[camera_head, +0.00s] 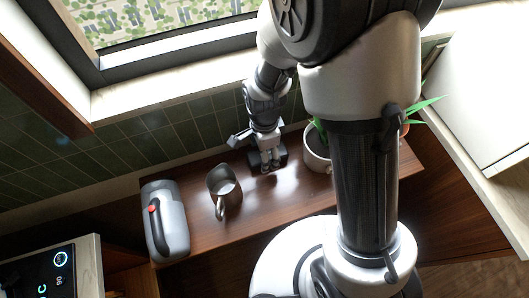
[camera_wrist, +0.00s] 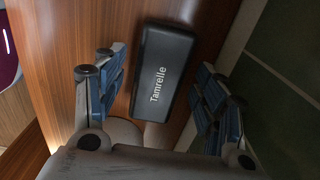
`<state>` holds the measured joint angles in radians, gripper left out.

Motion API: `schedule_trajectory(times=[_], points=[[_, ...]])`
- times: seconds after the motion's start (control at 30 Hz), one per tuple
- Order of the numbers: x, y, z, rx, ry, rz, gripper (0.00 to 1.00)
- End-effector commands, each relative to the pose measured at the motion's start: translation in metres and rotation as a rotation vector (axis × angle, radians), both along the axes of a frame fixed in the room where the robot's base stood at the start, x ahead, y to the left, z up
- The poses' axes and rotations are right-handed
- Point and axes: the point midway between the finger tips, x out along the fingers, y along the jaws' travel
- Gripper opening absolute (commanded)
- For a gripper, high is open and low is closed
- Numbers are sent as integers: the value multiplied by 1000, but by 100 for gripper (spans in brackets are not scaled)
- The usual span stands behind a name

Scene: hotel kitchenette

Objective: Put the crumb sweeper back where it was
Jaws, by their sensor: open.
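A dark, flat-topped block marked "Tamrelle" (camera_wrist: 165,72), which I take to be the crumb sweeper, lies on the brown wooden counter in the wrist view. In the head view its dark ends (camera_head: 282,158) show beside my gripper, by the tiled wall; the rest is hidden. My gripper (camera_head: 269,168) points down over it. In the wrist view my gripper (camera_wrist: 163,64) is open, with one blue-padded finger on each side of the block. I see gaps beside the block; the height of the fingers above the counter is hard to tell.
A metal pitcher (camera_head: 224,187) stands left of my gripper, and a grey appliance with a red button (camera_head: 170,222) is farther left. A white plant pot (camera_head: 316,152) is close on the right. The wooden counter (camera_head: 270,205) is clear in front.

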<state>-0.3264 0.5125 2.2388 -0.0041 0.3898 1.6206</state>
Motion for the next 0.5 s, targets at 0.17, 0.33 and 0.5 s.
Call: schedule_trajectory(times=[0.17,0.33,0.5], points=[[1,0,46,2,-6,0,65],[1,0,78,1,-4,0,65],[0,0,96,0,-1,0,65]])
